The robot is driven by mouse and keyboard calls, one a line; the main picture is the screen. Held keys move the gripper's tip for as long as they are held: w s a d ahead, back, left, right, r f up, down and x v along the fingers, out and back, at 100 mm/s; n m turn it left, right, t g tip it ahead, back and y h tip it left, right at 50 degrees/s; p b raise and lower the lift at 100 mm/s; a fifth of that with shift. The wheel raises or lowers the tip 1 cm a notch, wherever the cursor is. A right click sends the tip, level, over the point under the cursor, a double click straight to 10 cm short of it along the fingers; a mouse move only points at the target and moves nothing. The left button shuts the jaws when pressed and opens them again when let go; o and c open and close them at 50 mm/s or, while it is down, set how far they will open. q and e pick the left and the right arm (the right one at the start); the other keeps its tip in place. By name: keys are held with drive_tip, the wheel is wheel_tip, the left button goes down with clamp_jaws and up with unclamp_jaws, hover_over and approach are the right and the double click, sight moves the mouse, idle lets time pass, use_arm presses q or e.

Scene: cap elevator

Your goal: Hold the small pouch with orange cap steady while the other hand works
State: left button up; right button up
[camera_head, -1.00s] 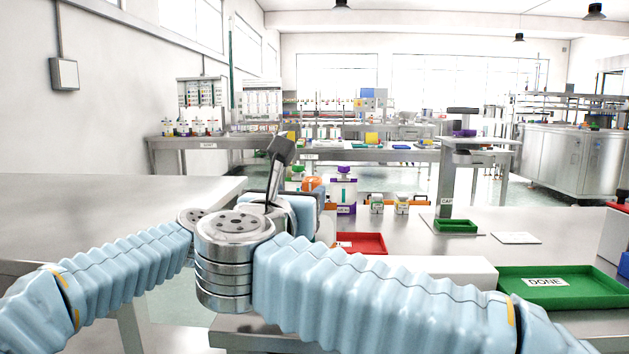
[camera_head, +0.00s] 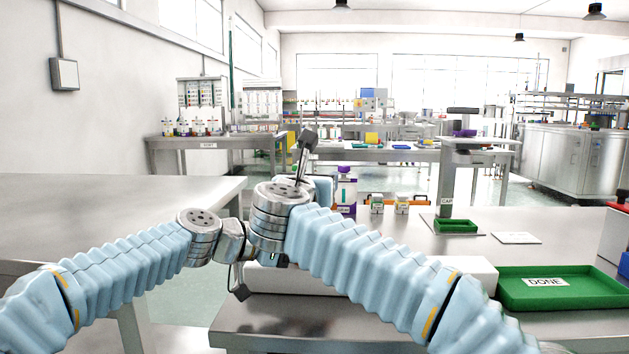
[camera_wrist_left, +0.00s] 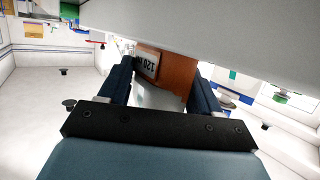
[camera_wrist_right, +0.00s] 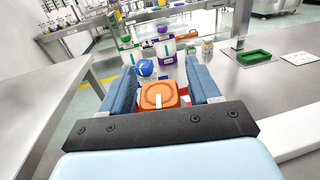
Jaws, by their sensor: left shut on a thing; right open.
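The small pouch's orange cap (camera_wrist_right: 158,95) shows from above in the right wrist view, between the fingers of my right gripper (camera_wrist_right: 160,72), which is open around or just above it; contact cannot be told. In the left wrist view my left gripper (camera_wrist_left: 157,84) is shut on the pouch, whose orange-brown part (camera_wrist_left: 172,70) carries a white label reading 120. A pale part of it shows between the fingers.
Beyond the orange cap stand a blue-capped container (camera_wrist_right: 145,68) and a purple-capped bottle (camera_head: 346,188). Small vials (camera_head: 402,204), a small green tray (camera_head: 456,226) and the green DONE tray (camera_head: 560,303) are further right. A long white block (camera_head: 465,272) lies at the table front.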

drive_tip(key=c, duration=1)
drive_tip(key=n+y, duration=0.2)
drive_tip(key=y, duration=0.1)
drive_tip(key=shift+a+n+y, duration=0.3)
drive_tip(key=shift+n+y, duration=0.2)
drive_tip(key=shift+y, duration=0.3)
drive_tip(key=o, duration=1)
drive_tip(key=s+d, duration=0.1)
drive_tip(key=s, duration=1.1)
drive_tip(key=shift+d, duration=0.15)
